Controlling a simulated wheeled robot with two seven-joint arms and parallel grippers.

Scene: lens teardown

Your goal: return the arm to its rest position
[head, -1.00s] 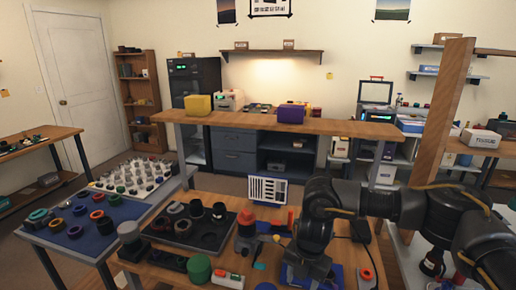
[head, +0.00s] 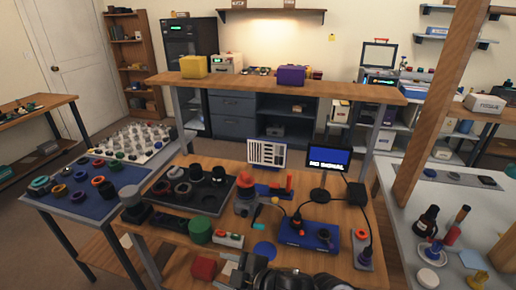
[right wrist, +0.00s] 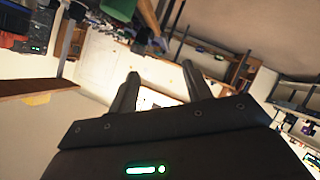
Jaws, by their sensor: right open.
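My right gripper (head: 232,268) is at the bottom edge of the head view, partly cut off, low in front of the workbench (head: 215,258). In the right wrist view its two dark fingers (right wrist: 160,84) stand apart with nothing between them. That view is tilted and shows the room beyond, with no bench object near the fingers. The dark wrist of my right arm (head: 275,278) is next to the gripper. My left gripper is not in view.
The workbench holds a dark parts tray (head: 196,190), a green cylinder (head: 200,230), a blue device (head: 308,236) and a small lit screen (head: 328,160). A red block (head: 204,269) is close left of my gripper. A wooden post (head: 440,105) stands at the right.

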